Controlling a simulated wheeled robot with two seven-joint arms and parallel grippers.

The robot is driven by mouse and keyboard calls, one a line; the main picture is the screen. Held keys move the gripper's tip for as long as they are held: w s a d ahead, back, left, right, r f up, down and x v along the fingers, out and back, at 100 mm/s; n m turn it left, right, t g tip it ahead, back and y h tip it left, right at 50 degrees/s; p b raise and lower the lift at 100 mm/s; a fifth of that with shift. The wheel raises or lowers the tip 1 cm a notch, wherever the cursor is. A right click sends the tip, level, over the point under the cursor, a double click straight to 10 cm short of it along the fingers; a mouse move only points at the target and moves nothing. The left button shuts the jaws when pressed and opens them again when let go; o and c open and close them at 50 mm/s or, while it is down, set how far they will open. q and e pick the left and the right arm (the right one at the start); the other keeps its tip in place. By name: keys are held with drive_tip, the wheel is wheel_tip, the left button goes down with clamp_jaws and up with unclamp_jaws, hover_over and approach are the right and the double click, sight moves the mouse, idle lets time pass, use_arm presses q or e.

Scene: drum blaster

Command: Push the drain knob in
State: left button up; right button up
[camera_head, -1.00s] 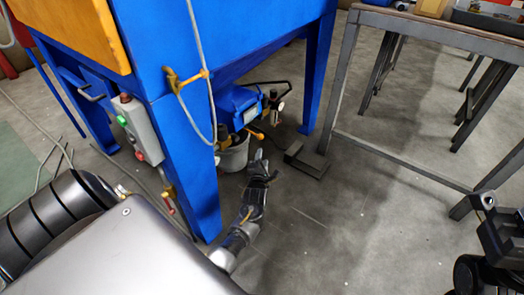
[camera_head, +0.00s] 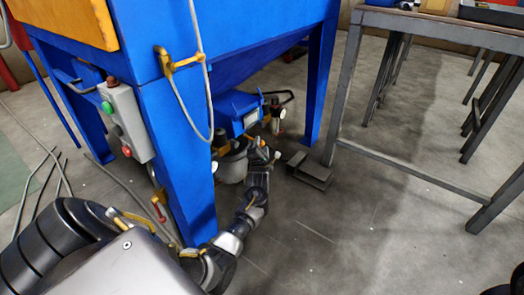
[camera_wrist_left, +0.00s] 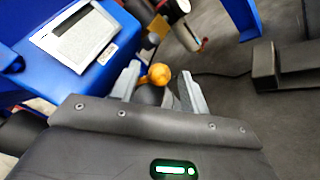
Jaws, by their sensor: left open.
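The drain knob appears to be the orange ball (camera_wrist_left: 160,74) at the end of a short dark stem, low under the blue machine. My left gripper (camera_wrist_left: 159,69) is open in the left wrist view, with one grey finger on each side of the ball. I cannot tell whether either finger touches it. In the head view my left gripper (camera_head: 262,153) reaches in beside the grey bucket, under the blue machine (camera_head: 177,125); the knob is hard to make out there. My right gripper is not in view.
A blue box with a pale label (camera_wrist_left: 76,38) is close on the left in the wrist view. A machine leg (camera_head: 184,165) stands left of my forearm. A grey bucket (camera_head: 233,168) sits underneath. A dark metal foot piece (camera_head: 311,171) lies to the right, with open floor in front.

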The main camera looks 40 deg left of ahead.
use_arm(q)
drive_tip(key=shift+b+x, duration=0.4)
drive_tip(key=shift+x, duration=0.6)
clamp_jaws()
